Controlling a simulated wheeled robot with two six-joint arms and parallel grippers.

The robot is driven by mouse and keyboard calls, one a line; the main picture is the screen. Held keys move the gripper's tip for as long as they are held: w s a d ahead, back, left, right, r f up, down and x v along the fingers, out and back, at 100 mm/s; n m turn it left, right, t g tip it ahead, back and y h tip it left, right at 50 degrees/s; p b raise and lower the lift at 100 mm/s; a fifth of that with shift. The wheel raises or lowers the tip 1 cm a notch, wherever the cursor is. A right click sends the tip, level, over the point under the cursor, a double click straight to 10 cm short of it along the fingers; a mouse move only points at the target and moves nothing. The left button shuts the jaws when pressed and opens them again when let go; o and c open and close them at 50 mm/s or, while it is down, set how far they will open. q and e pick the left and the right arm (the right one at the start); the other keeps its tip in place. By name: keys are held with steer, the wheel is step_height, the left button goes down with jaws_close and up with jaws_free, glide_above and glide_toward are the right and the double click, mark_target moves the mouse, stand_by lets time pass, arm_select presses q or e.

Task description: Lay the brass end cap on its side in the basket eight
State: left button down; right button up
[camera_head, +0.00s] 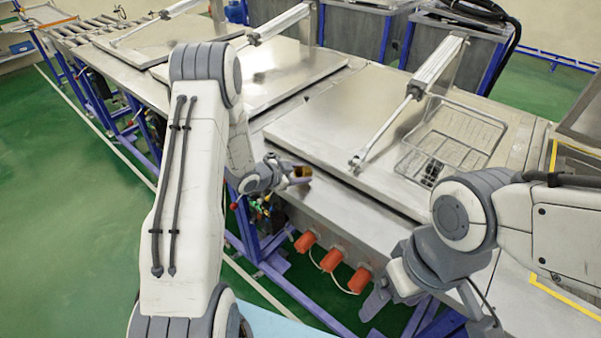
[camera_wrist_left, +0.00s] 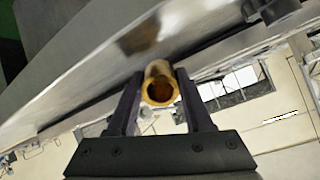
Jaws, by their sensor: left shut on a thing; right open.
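The brass end cap (camera_wrist_left: 159,88) is a short hollow gold cylinder. In the left wrist view it sits between both fingers of my left gripper (camera_wrist_left: 159,98), which is shut on it, with its open end facing the camera. In the head view my left gripper (camera_head: 297,180) is at the front edge of the steel lids; the cap (camera_head: 302,171) shows only as a small brownish patch. A wire basket (camera_head: 408,160) lies on the steel surface further right and back, apart from the gripper; I cannot read a number on it. My right gripper (camera_head: 378,302) is open, low at the front.
A pneumatic cylinder (camera_head: 438,66) slants down to a flat steel lid (camera_head: 330,125) left of the basket. Several orange plugs (camera_head: 332,260) hang below the front edge. A small dark object (camera_head: 432,172) shows inside the basket's wires.

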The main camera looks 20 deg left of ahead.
stand_by(0.4)
arm_select(q)
steer(key=shift+c, duration=1.1)
jaws_free()
steer(key=shift+f, duration=0.1)
steer(key=shift+s, duration=0.1)
steer(key=shift+s+a+r, duration=0.2)
steer(key=shift+s+r, duration=0.05)
steer(key=b+v, duration=0.2)
steer(key=v, duration=0.7)
steer(key=shift+s+r, duration=0.2)
steer(key=shift+s, duration=0.05)
